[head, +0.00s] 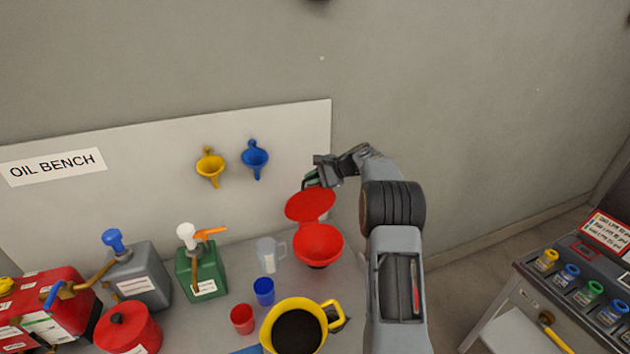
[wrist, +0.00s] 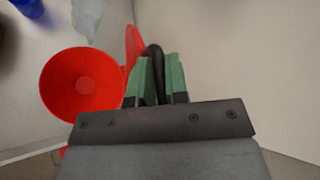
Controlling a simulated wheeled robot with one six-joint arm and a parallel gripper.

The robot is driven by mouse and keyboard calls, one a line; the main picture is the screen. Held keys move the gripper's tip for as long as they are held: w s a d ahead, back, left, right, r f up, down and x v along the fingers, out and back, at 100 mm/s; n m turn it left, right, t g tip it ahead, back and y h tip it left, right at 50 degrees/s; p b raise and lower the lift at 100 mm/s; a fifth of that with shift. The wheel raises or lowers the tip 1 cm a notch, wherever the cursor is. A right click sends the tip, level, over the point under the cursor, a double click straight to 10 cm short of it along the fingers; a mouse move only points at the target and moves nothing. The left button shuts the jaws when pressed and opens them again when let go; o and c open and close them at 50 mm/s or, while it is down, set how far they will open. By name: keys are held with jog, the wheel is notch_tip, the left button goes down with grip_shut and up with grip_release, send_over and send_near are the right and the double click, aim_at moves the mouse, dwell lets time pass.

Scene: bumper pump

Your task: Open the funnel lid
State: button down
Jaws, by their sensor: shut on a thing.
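The red funnel (head: 318,245) stands on the bench in the head view, its bowl open upward. Its red lid (head: 310,205) is raised, tilted up behind the bowl. In the wrist view the funnel bowl (wrist: 82,85) is at the left, and the lid shows nearly edge-on (wrist: 134,45) beside my fingers. My gripper (head: 312,180) is at the lid's upper edge. In the wrist view its green fingers (wrist: 161,80) are shut on a dark curved handle (wrist: 154,54) beside the lid. The handle's join to the lid is hidden.
A clear jug (head: 270,255), a blue cup (head: 263,291), a red cup (head: 242,319) and a yellow jug (head: 270,330) of dark liquid stand near the funnel. Yellow (head: 210,166) and blue (head: 255,158) funnels hang on the back panel. The right wall is bare.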

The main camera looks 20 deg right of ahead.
jog(key=shift+f, duration=0.1)
jog(key=c, duration=1.3)
grip_release()
jog(key=shift+w+a, duration=0.1)
jog(key=shift+a, duration=0.05)
jog(key=shift+o, duration=0.7)
jog(key=b+v, duration=0.3)
jog(key=v, duration=1.1)
jog(key=shift+o, duration=0.2)
